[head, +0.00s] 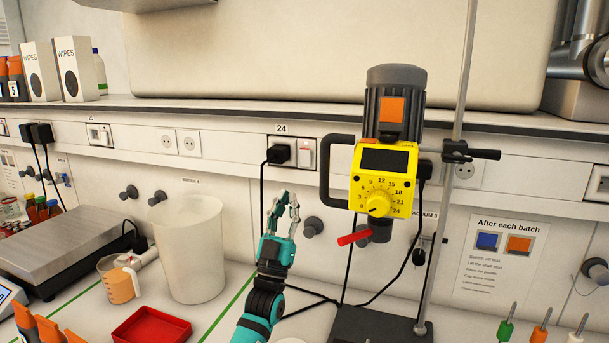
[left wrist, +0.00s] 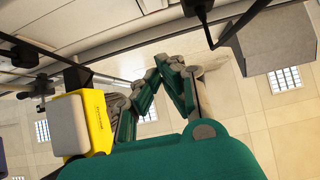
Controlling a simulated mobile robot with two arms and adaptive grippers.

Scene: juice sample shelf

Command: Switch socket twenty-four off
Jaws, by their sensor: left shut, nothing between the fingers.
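Socket twenty-four (head: 292,168) is set in the wall trunking under a small "24" label (head: 281,129). A black plug (head: 279,155) sits in its left half, with a cable hanging down. Its switch (head: 307,154), a pale rocker with a red edge at the top, is on the right; I cannot tell its position surely. My left gripper (head: 283,203) points up, shut and empty, below the socket and apart from it. It also shows in the left wrist view (left wrist: 168,68), where a black plug and cable (left wrist: 205,20) hang near the top. My right gripper is not in view.
The yellow stirrer head (head: 384,175) with its dark handle and stand rod (head: 452,180) is close right of the socket. A white bucket (head: 190,250), a red tray (head: 150,328) and a scale (head: 65,250) are at left. Cables run behind my left arm.

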